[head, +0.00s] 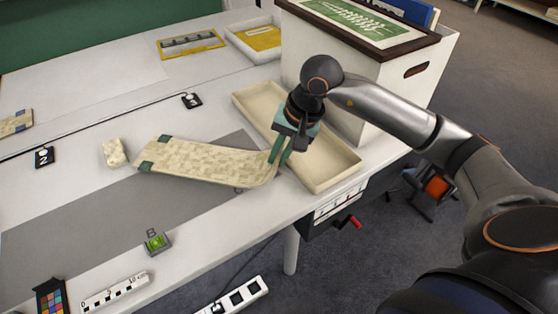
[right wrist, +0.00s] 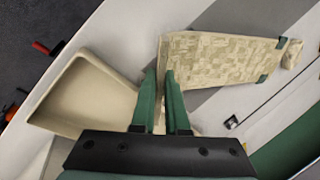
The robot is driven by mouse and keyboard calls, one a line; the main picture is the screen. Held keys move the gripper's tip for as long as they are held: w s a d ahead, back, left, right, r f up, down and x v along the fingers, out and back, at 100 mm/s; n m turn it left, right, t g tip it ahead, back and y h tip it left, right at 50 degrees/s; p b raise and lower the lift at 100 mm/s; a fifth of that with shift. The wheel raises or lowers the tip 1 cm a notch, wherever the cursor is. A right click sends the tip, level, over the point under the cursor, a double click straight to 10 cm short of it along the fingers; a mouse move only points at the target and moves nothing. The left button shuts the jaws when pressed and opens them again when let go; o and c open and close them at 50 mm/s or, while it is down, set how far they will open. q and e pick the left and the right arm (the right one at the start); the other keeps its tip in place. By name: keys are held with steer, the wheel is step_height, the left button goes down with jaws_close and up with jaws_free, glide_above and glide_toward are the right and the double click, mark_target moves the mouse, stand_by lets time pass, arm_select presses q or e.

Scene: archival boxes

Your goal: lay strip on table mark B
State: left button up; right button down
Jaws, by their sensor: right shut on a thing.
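The strip (head: 205,162) is a long beige patterned piece with dark green corner patches. My right gripper (head: 279,153) is shut on its right end, which curves up toward the fingers. In the right wrist view the strip (right wrist: 220,58) stretches away from the green fingers (right wrist: 168,98). It lies across or just above the grey band (head: 110,222); I cannot tell whether its far end touches. Table mark B (head: 156,242) is a small plate with a green centre near the table's front edge, apart from the strip. My left gripper is out of view.
An empty cream tray (head: 335,172) lies under and beside my right gripper, with a large white box (head: 390,75) behind it. A small beige block (head: 115,152) sits past the strip's left end. Marker 2 (head: 44,157), a scale bar (head: 115,292) and a colour card (head: 52,297) lie around.

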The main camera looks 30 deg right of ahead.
steer(key=shift+f, duration=1.05)
steer(key=shift+f+b, duration=0.2)
steer(key=shift+b, duration=0.15)
steer(key=c, duration=0.9)
jaws_free()
steer(key=shift+r, duration=0.1)
